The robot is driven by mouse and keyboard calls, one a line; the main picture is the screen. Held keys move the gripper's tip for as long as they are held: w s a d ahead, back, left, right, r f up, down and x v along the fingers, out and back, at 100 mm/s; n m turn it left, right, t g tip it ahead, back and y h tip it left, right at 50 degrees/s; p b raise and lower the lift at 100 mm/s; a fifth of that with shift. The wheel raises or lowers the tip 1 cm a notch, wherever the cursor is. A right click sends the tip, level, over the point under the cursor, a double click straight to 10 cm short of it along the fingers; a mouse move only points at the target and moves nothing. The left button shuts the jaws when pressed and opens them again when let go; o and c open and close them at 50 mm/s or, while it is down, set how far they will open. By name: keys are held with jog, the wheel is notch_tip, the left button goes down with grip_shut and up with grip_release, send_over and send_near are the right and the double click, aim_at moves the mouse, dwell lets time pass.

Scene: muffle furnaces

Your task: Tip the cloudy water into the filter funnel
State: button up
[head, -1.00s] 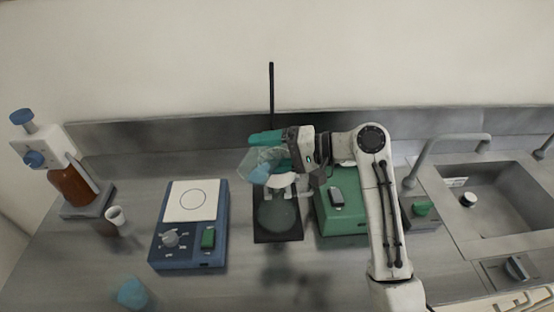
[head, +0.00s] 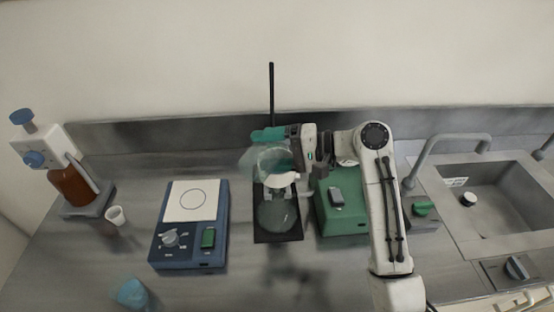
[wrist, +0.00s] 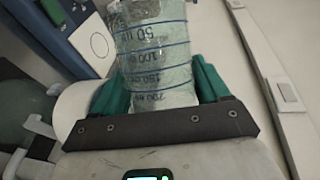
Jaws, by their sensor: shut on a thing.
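My gripper (head: 275,150) is shut on a clear beaker (head: 262,163) with volume marks and pale cloudy contents. In the wrist view the beaker (wrist: 155,50) sits between the teal fingers. In the head view the beaker is tilted to the left, over and just behind a white filter funnel (head: 284,180); I cannot tell if they touch or if liquid is flowing. The funnel is partly hidden by the beaker and gripper. A clear flask (head: 277,213) stands below it on the dark base of a stand (head: 271,95).
A blue hotplate (head: 162,250) stands left of the stand and a green device (head: 338,215) right of it. A small white cup (head: 115,215) and a brown dispenser bottle (head: 70,185) are at the left. A blue object (head: 131,293) lies at the front left. A sink (head: 490,205) is at the right.

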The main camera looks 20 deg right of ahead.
aim_at(268, 151)
dwell(0.4)
jog(key=n, duration=0.1)
jog(key=s+a+n+h, duration=0.1)
jog(key=shift+a+r+n+t+h, duration=0.15)
jog(key=shift+r+n+t+h, duration=0.15)
jog(key=shift+r, duration=0.1)
jog(key=n+h, duration=0.1)
jog(key=s+a+r+n, duration=0.1)
jog(key=n, duration=0.1)
jog(key=shift+r+t+h, duration=0.15)
jog(key=shift+t+h, duration=0.25)
jog(key=shift+b, duration=0.3)
